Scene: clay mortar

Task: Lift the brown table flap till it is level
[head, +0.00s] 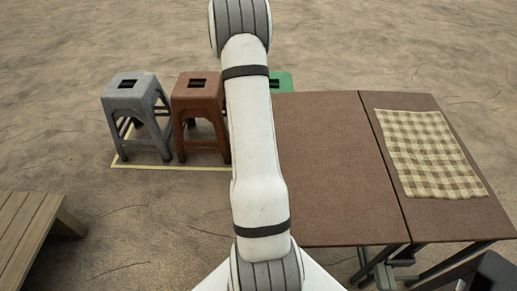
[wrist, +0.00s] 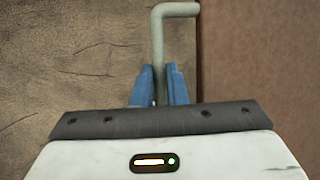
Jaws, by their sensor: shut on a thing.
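The brown table flap (head: 330,170) is the plain panel left of a dark seam; my arm covers its left edge in the head view. It looks about level with the panel to its right (head: 465,222). In the wrist view the brown surface (wrist: 265,60) fills the right side. My gripper (wrist: 160,75) has blue fingers shut on a grey-green bent rod (wrist: 158,35), whose top turns right to the brown edge. My gripper does not show in the head view.
A checked cloth (head: 430,150) lies on the right panel. Grey (head: 135,90), brown (head: 200,90) and green (head: 284,82) stools stand behind left, by a yellow floor line (head: 175,167). A slatted wooden platform (head: 25,230) is at front left. Sandy floor lies open between.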

